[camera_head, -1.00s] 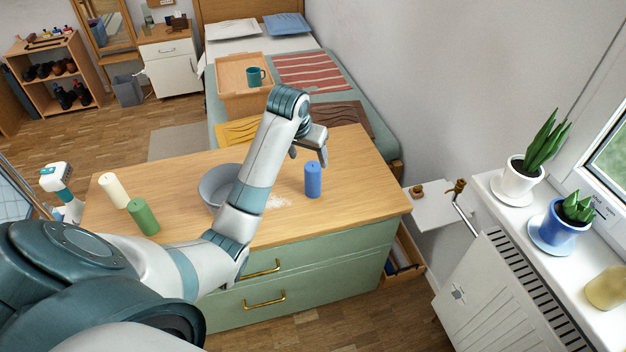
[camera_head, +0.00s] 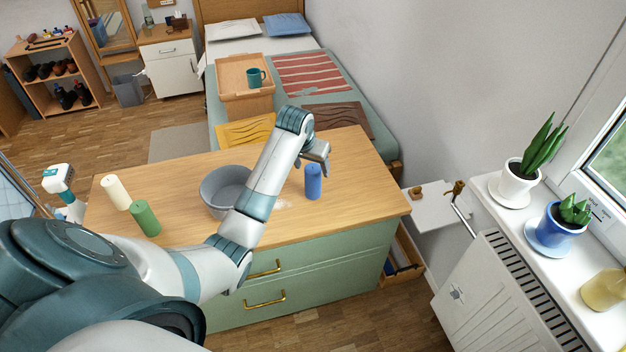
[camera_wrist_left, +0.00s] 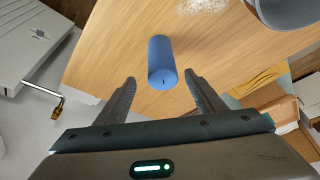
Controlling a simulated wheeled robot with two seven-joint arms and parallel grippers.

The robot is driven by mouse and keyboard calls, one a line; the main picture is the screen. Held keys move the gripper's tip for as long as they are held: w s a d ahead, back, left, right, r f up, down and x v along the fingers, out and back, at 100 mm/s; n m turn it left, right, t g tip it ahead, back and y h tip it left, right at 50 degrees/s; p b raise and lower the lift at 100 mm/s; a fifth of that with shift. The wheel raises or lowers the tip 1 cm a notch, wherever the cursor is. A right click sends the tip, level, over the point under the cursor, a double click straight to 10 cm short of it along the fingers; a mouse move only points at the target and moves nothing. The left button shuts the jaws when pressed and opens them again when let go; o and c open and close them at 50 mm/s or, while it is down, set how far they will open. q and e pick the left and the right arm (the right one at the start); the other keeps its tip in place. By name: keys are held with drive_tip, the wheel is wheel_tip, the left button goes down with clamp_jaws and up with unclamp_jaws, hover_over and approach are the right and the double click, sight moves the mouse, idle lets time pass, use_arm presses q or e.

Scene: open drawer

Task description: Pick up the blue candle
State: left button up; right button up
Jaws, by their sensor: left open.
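The blue candle (camera_head: 313,182) stands upright on the wooden top of the green dresser (camera_head: 370,196), towards its right side. In the left wrist view the blue candle (camera_wrist_left: 161,62) lies ahead of the two fingertips, roughly centred between them. My left gripper (camera_head: 318,165) is above and close to the candle in the head view. In the left wrist view my left gripper (camera_wrist_left: 160,88) has its fingers spread with nothing held between them. In the head view the gripper partly overlaps the candle's top area.
A grey bowl (camera_head: 215,191) stands left of the candle, partly behind my left arm. A white candle (camera_head: 116,192) and a green candle (camera_head: 146,218) stand at the dresser's left. A white powdery patch (camera_head: 284,205) lies near the blue candle. The top's right end is clear.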

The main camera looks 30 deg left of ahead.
sight(313, 171)
use_arm(q)
drive_tip(key=shift+p+x, duration=0.4)
drive_tip(key=shift+x, duration=2.25)
drive_tip(key=shift+p+x, duration=0.5)
drive_tip(key=shift+x, duration=0.25)
drive_tip(key=shift+a+x, duration=0.2)
drive_tip(key=shift+x, duration=0.75)
drive_tip(key=shift+p+x, duration=0.35)
drive_tip(key=shift+x, duration=0.5)
drive_tip(key=shift+s+f, duration=0.1)
drive_tip(key=shift+s, duration=0.05)
drive_tip(key=c, duration=1.3)
